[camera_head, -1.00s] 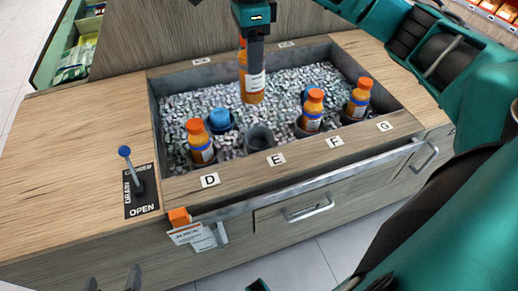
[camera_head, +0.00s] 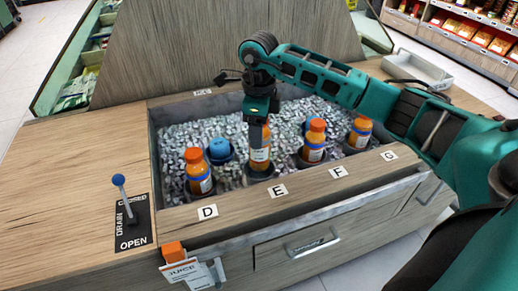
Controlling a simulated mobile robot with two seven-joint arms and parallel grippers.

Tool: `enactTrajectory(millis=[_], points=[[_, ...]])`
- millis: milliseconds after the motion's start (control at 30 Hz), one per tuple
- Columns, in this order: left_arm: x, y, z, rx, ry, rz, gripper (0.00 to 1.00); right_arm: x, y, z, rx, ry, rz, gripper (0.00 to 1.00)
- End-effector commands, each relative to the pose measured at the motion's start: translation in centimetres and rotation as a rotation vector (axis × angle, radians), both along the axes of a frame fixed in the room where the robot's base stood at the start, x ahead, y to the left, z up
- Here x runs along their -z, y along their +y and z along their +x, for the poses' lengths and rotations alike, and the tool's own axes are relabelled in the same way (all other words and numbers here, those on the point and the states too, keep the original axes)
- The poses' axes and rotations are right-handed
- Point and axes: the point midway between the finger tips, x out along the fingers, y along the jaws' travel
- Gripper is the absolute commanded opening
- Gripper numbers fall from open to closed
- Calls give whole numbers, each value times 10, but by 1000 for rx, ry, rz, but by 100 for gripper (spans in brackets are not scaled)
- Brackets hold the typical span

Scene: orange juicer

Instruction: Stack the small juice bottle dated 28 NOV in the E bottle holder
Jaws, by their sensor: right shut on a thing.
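A juice bottle (camera_head: 261,156) with orange juice and a white label stands upright in the E bottle holder (camera_head: 259,175), behind the E label (camera_head: 277,191). The holder hides its lower part. The date on it is too small to read. My right gripper (camera_head: 258,124) comes down from above and is shut on the bottle's top, hiding its cap. My left gripper is out of view.
Orange-capped bottles stand at D (camera_head: 198,172), F (camera_head: 314,142) and G (camera_head: 359,134). A blue-capped bottle (camera_head: 219,149) is behind D. The ice bin has a wooden rim. A drain lever (camera_head: 123,195) stands left, and a white tray (camera_head: 418,70) lies back right.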

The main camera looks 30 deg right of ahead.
Motion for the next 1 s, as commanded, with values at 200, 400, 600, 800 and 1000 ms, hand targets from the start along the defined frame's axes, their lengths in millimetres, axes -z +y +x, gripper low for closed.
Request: enactTrajectory(millis=[200,400,600,800,1000], points=[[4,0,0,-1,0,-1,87,16,0,1,1,-1,1,17],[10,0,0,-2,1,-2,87,46,0,0,0,1,1,17],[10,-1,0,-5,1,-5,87,53,0,1,0,-3,0,17],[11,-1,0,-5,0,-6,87,55,0,1,0,-3,0,17],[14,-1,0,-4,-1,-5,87,59,0,0,0,-1,0,62]])
